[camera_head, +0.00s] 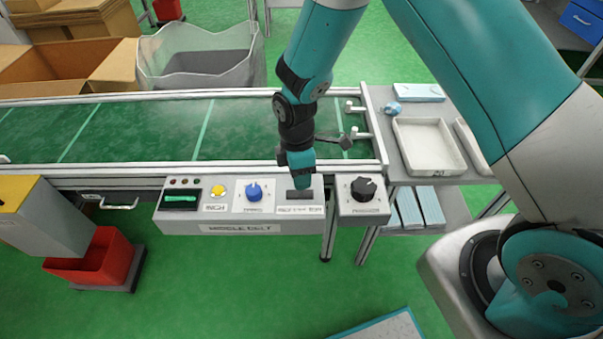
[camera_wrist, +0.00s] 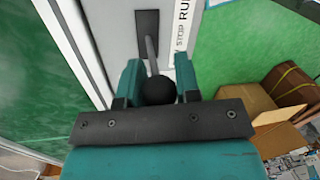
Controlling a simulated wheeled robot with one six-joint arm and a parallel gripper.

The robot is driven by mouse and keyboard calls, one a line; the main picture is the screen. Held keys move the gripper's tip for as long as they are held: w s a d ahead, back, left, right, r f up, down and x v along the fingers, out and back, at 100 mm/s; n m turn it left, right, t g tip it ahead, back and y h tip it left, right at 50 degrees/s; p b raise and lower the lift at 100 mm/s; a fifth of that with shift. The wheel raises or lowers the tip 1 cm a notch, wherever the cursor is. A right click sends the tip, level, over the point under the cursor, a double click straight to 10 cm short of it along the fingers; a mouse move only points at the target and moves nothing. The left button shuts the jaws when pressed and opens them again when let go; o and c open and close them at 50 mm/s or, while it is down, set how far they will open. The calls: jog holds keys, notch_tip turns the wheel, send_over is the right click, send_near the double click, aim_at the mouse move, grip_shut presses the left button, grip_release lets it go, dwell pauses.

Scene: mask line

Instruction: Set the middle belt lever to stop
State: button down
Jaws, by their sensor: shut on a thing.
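The middle belt control box (camera_head: 236,227) stands in front of the conveyor, with "MIDDLE BELT" on its front. My gripper (camera_head: 302,184) points down at the dark lever plate (camera_head: 299,196) at the right end of its top. In the wrist view my gripper (camera_wrist: 158,66) has one teal finger on each side of the lever's black ball knob (camera_wrist: 158,90) and is shut on it. The lever's thin rod (camera_wrist: 151,50) runs from the knob to its dark slot plate (camera_wrist: 147,20). A "STOP RUN" label (camera_wrist: 181,30) lies beside the plate. The lever's exact setting is unclear.
A blue knob (camera_head: 253,192) and a yellow button (camera_head: 218,191) are left of the lever. A separate box with a black knob (camera_head: 364,188) is close on the right. The green conveyor (camera_head: 150,130) runs behind. A red bin (camera_head: 98,258) stands at left.

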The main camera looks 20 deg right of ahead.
jog(key=shift+w+a, duration=0.1)
jog(key=shift+a, duration=0.05)
jog(key=c, duration=0.8)
grip_release()
jog(key=shift+r, duration=0.15)
jog(key=w+r, duration=0.1)
jog(key=r, duration=1)
jog(key=w+r+p, duration=0.1)
jog(key=r, duration=0.5)
jog(key=shift+w, duration=0.35)
jog(key=s+r+m+y+p, duration=0.1)
jog(key=s+r+m+p, duration=0.2)
jog(key=s+r, duration=0.4)
jog(key=s+r+m+t+y+p, duration=0.1)
jog(key=s+r+m+p, duration=0.2)
jog(key=s+r, duration=0.4)
jog(key=s+r+m+t+y+p, duration=0.1)
jog(key=s+r+m+y+p, duration=0.1)
jog(key=s+r, duration=0.5)
jog(key=shift+s+r+m+p, duration=0.35)
jog(key=shift+s+m+p, duration=0.35)
jog(key=shift+m, duration=0.3)
